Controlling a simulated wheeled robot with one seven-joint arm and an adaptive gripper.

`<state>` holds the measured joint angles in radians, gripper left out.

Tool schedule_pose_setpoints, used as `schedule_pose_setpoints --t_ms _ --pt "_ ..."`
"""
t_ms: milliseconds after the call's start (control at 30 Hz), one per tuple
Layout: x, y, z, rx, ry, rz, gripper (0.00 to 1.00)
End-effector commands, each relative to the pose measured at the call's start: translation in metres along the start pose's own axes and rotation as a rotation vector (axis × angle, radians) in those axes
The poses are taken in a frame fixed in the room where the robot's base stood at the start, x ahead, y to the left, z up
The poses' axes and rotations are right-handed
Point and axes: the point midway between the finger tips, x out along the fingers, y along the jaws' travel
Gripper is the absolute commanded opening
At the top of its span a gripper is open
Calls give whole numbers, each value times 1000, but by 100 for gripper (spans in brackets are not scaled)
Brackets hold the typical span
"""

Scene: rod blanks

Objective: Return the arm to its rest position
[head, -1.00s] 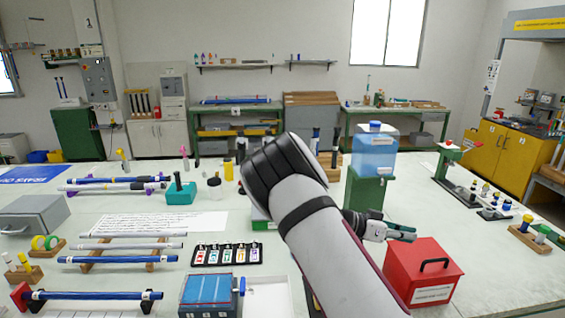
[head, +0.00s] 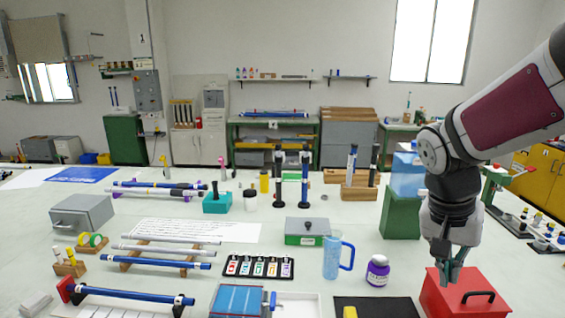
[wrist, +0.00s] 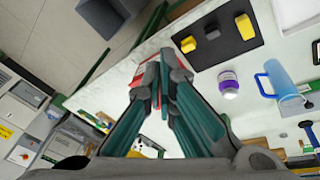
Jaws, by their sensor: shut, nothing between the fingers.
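My gripper (head: 449,272) is at the right of the head view, pointing down with its fingers closed and empty. It hangs in front of or just above the red box (head: 468,296) with the black handle; I cannot tell if they touch. My arm comes in from the upper right. In the wrist view my gripper (wrist: 160,80) shows its green fingers together, with part of the red box (wrist: 148,68) behind the tips.
Blue and white rods (head: 165,260) lie on racks at the left.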

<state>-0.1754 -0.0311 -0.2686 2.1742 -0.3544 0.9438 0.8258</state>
Motion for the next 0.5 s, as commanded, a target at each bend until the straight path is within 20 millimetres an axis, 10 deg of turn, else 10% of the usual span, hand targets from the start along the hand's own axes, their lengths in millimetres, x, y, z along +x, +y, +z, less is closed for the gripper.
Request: schedule_pose_setpoints --t_ms 500 --pt "-92 22 116 -503 221 -378 0"
